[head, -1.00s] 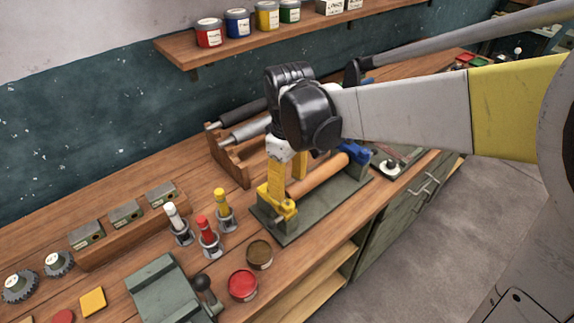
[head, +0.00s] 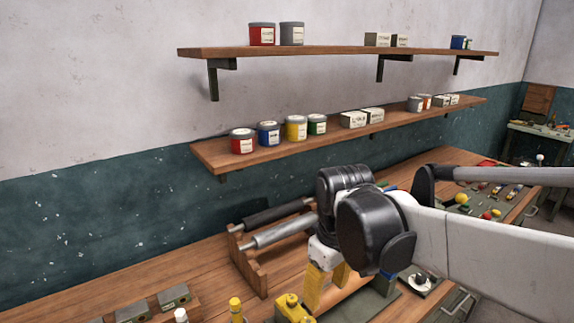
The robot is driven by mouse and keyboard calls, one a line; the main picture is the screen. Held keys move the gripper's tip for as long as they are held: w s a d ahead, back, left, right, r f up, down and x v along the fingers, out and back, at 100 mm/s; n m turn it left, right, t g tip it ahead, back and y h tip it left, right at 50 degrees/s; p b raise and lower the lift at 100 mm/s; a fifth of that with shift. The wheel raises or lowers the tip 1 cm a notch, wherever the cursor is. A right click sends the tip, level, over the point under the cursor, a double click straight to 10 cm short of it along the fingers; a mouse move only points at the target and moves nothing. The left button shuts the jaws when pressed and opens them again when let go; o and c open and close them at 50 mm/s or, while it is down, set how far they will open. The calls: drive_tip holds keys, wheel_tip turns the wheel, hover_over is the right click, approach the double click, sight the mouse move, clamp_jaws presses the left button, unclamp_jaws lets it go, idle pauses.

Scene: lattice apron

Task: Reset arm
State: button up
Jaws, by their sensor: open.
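My gripper (head: 327,285) hangs from my arm at the lower middle of the head view, above the workbench. Its yellow fingers point down, and they are open. Just below and left of them is a yellow clamp block (head: 293,308) on a dark green base plate (head: 372,305). The wooden roller seen earlier on this base is mostly hidden now behind the fingers and arm. I cannot tell whether the fingers touch anything.
A wooden rack (head: 247,262) with metal rollers stands left of my gripper. A yellow-topped tube (head: 236,308) and metal blocks (head: 173,296) stand at the bottom edge. The bench's back left is clear.

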drive_tip(key=s+d+f+m+t+b, duration=0.5)
drive_tip(key=s+d+m+t, duration=0.1)
drive_tip(key=s+d, duration=0.3)
drive_tip(key=shift+s+d+f+m, duration=0.35)
drive_tip(key=shift+d+m, duration=0.4)
drive_tip(key=shift+m, duration=0.15)
drive_tip(key=shift+w, duration=0.1)
